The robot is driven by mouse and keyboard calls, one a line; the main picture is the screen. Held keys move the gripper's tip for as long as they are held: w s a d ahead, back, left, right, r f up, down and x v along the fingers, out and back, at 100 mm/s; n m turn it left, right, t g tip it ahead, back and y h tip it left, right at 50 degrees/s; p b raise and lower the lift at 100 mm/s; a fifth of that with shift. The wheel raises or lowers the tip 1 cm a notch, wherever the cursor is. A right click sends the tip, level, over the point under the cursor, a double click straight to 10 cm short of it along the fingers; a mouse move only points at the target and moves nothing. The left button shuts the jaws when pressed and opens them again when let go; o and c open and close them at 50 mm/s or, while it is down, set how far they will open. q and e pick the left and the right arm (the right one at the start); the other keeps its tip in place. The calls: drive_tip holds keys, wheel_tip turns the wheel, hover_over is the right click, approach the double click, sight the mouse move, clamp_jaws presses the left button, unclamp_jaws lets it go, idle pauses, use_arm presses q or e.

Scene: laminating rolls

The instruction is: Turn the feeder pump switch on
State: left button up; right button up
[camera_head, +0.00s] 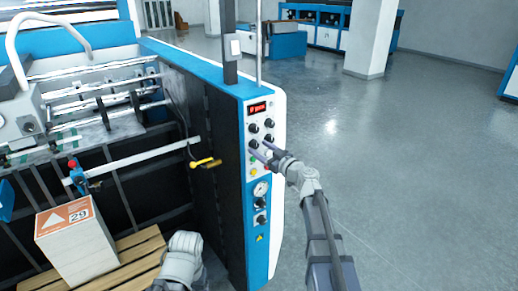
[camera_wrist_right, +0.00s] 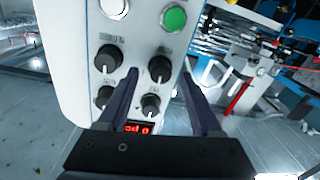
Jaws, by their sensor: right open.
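The control panel (camera_head: 262,135) is a white and blue upright face on the end of the machine. It carries a red lit display (camera_head: 258,107) with several black rotary knobs below it. The labels are too small to read, so I cannot tell which knob is the feeder pump switch. My right gripper (camera_head: 259,149) is open at the panel, near the lower knobs. In the right wrist view the panel appears upside down; the open fingers (camera_wrist_right: 159,72) are on either side of one black knob (camera_wrist_right: 160,67), and contact is unclear.
A green button (camera_wrist_right: 174,18) and a white button (camera_wrist_right: 113,7) are near the knobs. A gauge (camera_head: 261,188) is lower on the panel. A boxed stack (camera_head: 75,250) stands on a pallet. Open floor lies right.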

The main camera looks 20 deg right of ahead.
drive_tip(key=shift+w+a, duration=0.25)
drive_tip(key=shift+w, duration=0.3)
clamp_jaws()
